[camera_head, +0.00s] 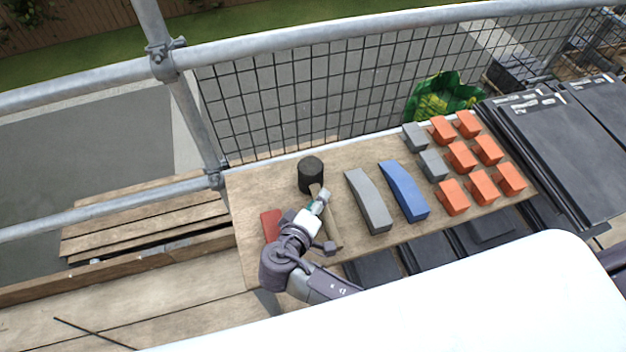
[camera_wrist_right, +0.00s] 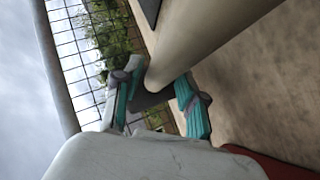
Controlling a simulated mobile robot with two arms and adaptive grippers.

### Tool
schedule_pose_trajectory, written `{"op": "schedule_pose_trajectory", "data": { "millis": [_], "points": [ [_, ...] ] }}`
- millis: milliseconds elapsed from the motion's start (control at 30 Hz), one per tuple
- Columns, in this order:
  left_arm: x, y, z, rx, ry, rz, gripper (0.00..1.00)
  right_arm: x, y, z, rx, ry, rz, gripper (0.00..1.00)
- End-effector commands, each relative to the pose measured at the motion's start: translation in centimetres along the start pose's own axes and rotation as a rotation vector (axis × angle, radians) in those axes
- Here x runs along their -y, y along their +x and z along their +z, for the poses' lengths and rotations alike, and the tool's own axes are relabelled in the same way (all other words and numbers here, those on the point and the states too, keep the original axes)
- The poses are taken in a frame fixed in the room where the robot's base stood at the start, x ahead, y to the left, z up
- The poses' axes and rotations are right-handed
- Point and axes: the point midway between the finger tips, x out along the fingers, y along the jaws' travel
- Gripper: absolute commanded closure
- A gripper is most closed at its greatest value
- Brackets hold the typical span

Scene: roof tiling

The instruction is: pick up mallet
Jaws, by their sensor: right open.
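The mallet lies on the wooden board, with its black head (camera_head: 311,174) toward the back and its pale wooden handle (camera_head: 333,222) running toward the front. My right gripper (camera_head: 321,198) is over the handle close to the head and hides part of it. In the right wrist view the handle (camera_wrist_right: 205,40) looms large, its end near the gap between the teal fingers of my right gripper (camera_wrist_right: 157,98). The fingers stand apart with the jaws open. I cannot tell whether they touch the handle. My left gripper is not in view.
The board (camera_head: 275,185) also holds a grey curved piece (camera_head: 369,203), a blue one (camera_head: 404,192), several orange blocks (camera_head: 460,156) and a red object (camera_head: 270,224) beside my right arm. Scaffold rails (camera_head: 330,35) and mesh stand behind. Dark tiles (camera_head: 570,140) lie right.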

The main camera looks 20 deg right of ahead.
Motion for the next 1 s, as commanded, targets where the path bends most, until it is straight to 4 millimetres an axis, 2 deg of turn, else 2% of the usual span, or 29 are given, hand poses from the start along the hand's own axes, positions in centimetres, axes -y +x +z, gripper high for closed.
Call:
{"op": "schedule_pose_trajectory", "data": {
  "millis": [133, 400, 600, 667, 1000],
  "points": [
    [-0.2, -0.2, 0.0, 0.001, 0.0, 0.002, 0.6, -0.1, 1.7, 0.0, 0.0, -0.001, 0.002, 0.59],
    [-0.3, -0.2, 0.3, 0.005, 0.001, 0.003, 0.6, 0.0, 2.0, 0.0, 0.0, 0.001, -0.001, 0.59],
    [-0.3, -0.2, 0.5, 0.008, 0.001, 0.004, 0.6, 0.0, 1.9, 0.0, 0.0, 0.001, -0.001, 0.92],
    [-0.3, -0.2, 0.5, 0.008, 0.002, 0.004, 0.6, 0.0, 1.9, 0.0, 0.0, 0.001, -0.001, 1.0],
    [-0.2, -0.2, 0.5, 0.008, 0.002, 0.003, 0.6, -0.1, 1.9, -0.1, -0.003, 0.004, 0.002, 1.0]
  ]
}}
